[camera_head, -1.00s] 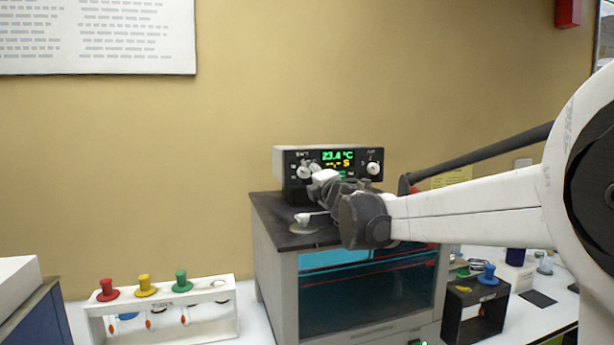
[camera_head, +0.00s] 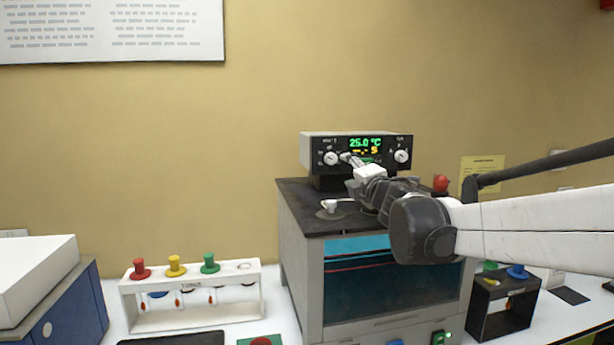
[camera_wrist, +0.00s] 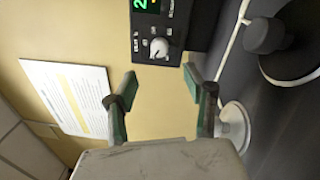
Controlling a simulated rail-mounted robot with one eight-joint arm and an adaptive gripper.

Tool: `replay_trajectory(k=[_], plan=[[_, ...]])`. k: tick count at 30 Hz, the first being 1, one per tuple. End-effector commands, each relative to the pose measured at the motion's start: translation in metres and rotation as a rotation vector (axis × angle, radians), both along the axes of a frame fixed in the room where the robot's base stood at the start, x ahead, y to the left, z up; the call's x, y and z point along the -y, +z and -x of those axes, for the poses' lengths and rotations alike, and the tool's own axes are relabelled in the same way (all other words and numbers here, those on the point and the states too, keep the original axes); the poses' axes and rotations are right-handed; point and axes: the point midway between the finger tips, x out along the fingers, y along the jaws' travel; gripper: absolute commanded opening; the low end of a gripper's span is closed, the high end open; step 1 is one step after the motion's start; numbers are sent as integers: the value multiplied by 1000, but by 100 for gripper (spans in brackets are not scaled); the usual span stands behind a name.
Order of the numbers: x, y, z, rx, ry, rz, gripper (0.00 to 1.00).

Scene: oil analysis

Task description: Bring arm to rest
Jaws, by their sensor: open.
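My gripper (camera_wrist: 158,85) is open and empty in the wrist view, its two green-padded fingers apart. It points toward the black control unit, whose white left knob (camera_wrist: 159,47) shows beyond the fingertips. In the head view my arm reaches in from the right, and my gripper (camera_head: 352,163) is small and partly hidden by the wrist, just in front of the control unit (camera_head: 318,152). The display reads 25.0 °C in green. The left knob (camera_head: 331,158) and right knob (camera_head: 402,156) are both visible, and the gripper is close to the left one; contact cannot be told.
The control unit stands on a grey bath cabinet (camera_head: 300,262) with a dark top and teal window. A white rack (camera_head: 190,319) with red, yellow and green stoppers stands left. A black rack (camera_head: 482,322) stands right. A blue and white machine (camera_head: 40,280) is far left.

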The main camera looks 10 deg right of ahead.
Motion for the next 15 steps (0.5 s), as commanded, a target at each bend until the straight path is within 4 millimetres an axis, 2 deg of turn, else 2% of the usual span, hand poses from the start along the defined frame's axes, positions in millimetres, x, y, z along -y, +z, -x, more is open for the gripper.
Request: replay_trajectory(k=[4,8,11,15], plan=[[8,1,16,-16,-48,-90,47],[26,-5,51,-58,-150,-292,47],[41,-22,86,-110,-247,-485,47],[54,-57,138,-199,-377,-748,47]])
